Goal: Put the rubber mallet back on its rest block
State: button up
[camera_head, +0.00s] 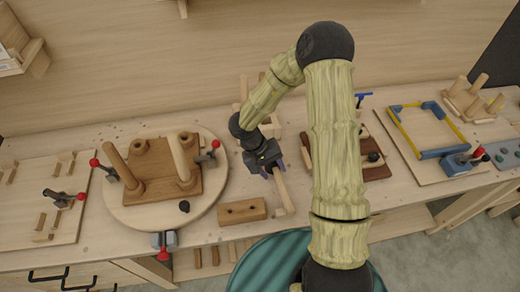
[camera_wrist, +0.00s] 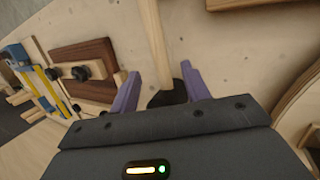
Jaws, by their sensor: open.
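The mallet lies on the bench. Its pale wooden handle (camera_head: 284,192) points toward the bench's front edge, and its dark head is largely hidden under my gripper in the head view. In the wrist view the handle (camera_wrist: 154,45) runs up from the dark head (camera_wrist: 162,99), which shows between and behind the fingers. My gripper (camera_head: 267,168) is over the head end, with its purple fingers (camera_wrist: 160,78) apart; I cannot tell whether they touch the mallet. A wooden block (camera_head: 242,212), apparently the rest block, sits left of the handle near the front edge; a bit shows in the wrist view (camera_wrist: 235,3).
A round board (camera_head: 118,212) with pegs and red-knobbed clamps stands on the left. A dark wood plate (camera_head: 376,172) with a black knob lies right of my arm. Farther right is a blue and yellow frame (camera_head: 410,142). A teal round seat (camera_head: 262,266) is in front.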

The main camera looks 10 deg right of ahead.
jog(key=v, duration=1)
jog(key=shift+r, duration=0.2)
jog(key=w+d+r+t+y, duration=0.1)
jog(key=w+r+t+y, duration=0.2)
jog(key=w+r+t, duration=0.6)
jog(key=s+d+g, duration=0.2)
jog(key=s, duration=0.7)
jog(key=s+d+g+y, duration=0.1)
jog(key=s+d+g, duration=0.1)
jog(key=s, duration=0.8)
jog(key=shift+s+d+f+y, duration=0.3)
jog(key=shift+s+d+f, duration=0.1)
jog(key=shift+d, duration=0.1)
